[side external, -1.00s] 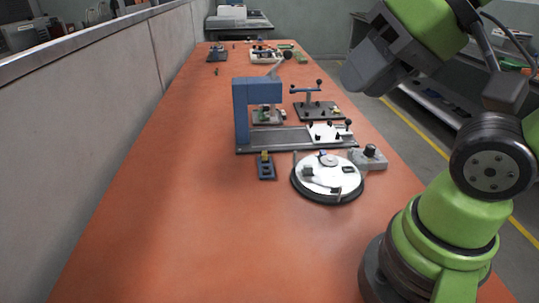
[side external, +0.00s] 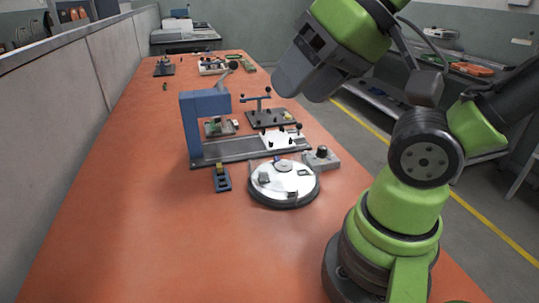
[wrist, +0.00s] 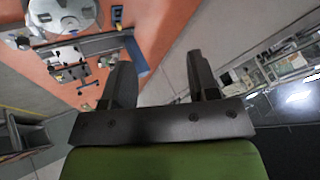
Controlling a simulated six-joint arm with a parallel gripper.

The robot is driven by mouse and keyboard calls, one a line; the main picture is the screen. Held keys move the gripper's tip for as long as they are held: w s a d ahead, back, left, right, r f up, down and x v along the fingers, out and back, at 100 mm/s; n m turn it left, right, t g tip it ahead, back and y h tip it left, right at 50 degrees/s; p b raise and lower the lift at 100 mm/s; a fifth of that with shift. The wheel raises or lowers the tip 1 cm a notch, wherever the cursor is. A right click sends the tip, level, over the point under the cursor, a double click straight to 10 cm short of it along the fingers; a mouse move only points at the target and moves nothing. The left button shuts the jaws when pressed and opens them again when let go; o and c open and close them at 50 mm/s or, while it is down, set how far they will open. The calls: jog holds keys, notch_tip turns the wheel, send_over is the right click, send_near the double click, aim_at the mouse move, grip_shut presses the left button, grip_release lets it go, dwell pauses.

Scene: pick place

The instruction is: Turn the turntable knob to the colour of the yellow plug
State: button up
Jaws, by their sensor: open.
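The round white turntable (side external: 292,186) with a black rim lies flat on the orange bench. Small grey blocks and a central hub sit on it. A dark knob (side external: 321,152) stands on a grey box (side external: 326,163) at its back right; its pointing is too small to read. A yellow plug (side external: 219,168) stands in a dark blue holder (side external: 223,184) left of the turntable. My gripper (wrist: 160,70) is open and empty, with both fingers apart. It is raised well above the bench, away from the knob. The turntable (wrist: 68,14) also shows at the wrist view's top left.
A blue arch frame (side external: 190,128) stands over a grey rail (side external: 240,147) behind the turntable. A white plate with black pegs (side external: 281,139) sits on the rail. A dark fixture (side external: 270,117) stands behind. The bench's front left is clear; a wall (side external: 75,115) runs along its left.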

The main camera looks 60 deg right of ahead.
jog(key=w+d+f+g+h, duration=0.1)
jog(key=w+d+g+h, duration=0.1)
jog(key=w+d, duration=0.65)
jog(key=n+g, duration=0.1)
jog(key=g, duration=0.4)
send_near(323, 147)
jog(key=shift+w, duration=0.15)
notch_tip(323, 147, down, 9)
jog(key=shift+f, duration=0.5)
